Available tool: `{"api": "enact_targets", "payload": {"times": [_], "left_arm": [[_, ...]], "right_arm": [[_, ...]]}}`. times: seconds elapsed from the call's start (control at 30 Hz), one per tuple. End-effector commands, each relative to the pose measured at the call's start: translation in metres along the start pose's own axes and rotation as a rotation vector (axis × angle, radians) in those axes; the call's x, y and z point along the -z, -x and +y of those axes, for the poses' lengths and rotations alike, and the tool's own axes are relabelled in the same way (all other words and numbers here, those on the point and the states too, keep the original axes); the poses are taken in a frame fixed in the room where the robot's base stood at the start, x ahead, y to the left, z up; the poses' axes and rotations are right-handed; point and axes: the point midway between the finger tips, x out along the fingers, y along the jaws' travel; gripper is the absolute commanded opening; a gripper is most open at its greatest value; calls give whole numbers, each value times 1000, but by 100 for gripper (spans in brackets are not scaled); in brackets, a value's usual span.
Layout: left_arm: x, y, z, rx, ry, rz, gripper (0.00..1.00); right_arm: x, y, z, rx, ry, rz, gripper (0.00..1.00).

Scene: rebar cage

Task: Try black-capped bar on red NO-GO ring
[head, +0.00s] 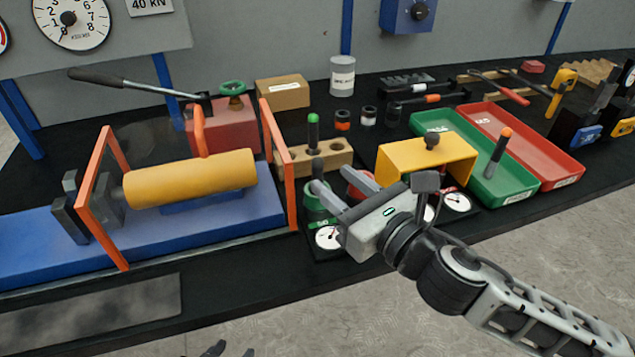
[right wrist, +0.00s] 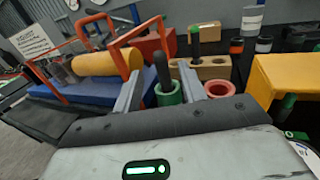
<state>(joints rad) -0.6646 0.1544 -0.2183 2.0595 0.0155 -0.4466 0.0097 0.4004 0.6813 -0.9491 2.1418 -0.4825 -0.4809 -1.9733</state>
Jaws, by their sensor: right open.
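A dark bar (right wrist: 162,70), which looks like the black-capped one, stands upright at the green ring (right wrist: 168,93). In the right wrist view it shows between my open right fingers (right wrist: 155,90), with no visible grip on it. In the head view the green ring (head: 315,205) is partly behind my right gripper (head: 343,190). The red ring (right wrist: 220,89) stands just right of the green one and looks empty; in the head view it is mostly hidden behind a finger. Two dark tips at the bottom edge look like my left gripper (head: 230,351); its opening is unclear.
A wooden block (head: 325,160) holding a green-capped bar (head: 313,132) stands behind the rings. A yellow bridge (head: 425,158) is close on the right. Green (head: 520,180) and red (head: 550,165) trays lie beyond it. An orange frame (head: 280,165) stands left.

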Motion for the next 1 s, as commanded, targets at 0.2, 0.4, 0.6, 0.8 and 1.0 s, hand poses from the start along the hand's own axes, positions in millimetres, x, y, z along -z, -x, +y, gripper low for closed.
{"api": "enact_targets", "payload": {"times": [0.2,0.4,0.6,0.8,1.0], "left_arm": [[1,1,0,1,-2,-2,40],[3,2,0,2,-2,-2,40],[4,2,0,3,1,1,40],[4,2,1,4,9,4,40],[4,2,1,4,10,3,40]], "right_arm": [[-1,-18,0,-1,-1,-1,41],[0,-48,-1,0,-2,-1,41],[2,-57,-1,-1,-1,1,41],[2,-56,-1,0,-1,1,25],[0,-56,-1,-1,-1,-2,0]]}}
